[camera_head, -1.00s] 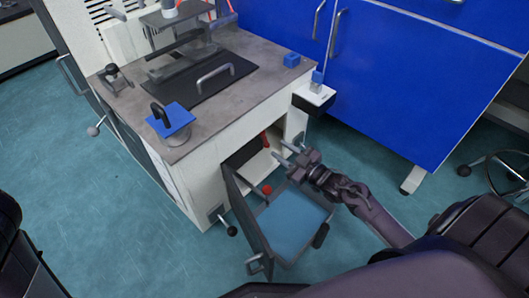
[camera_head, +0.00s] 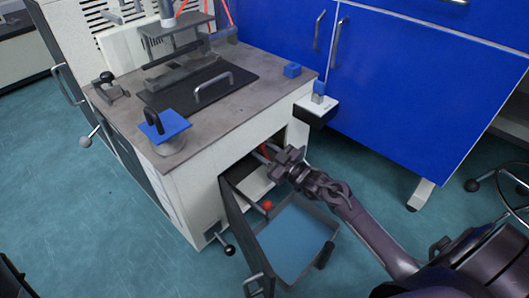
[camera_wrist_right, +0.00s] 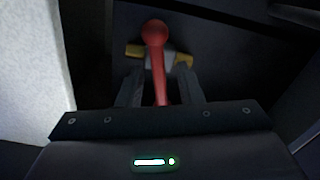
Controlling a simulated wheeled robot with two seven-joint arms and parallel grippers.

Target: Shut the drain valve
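The drain valve is inside the open lower compartment of the machine. In the right wrist view its red lever (camera_wrist_right: 156,60) has a round end and crosses a brass-coloured body (camera_wrist_right: 133,51). In the head view only a small bit of the red lever (camera_head: 264,149) shows past my gripper. My right gripper (camera_head: 273,154) reaches into the compartment opening. In the wrist view its two fingers (camera_wrist_right: 160,90) are apart, one on each side of the lever, with gaps visible; I cannot tell whether either touches it. My left gripper is out of view.
The machine (camera_head: 200,190) has a grey top with a black plate and handle. An open door (camera_head: 245,235) and a blue-floored tray (camera_head: 293,240) stand out below the compartment. A red ball knob (camera_head: 267,205) is near the tray. Blue cabinets (camera_head: 400,90) stand behind.

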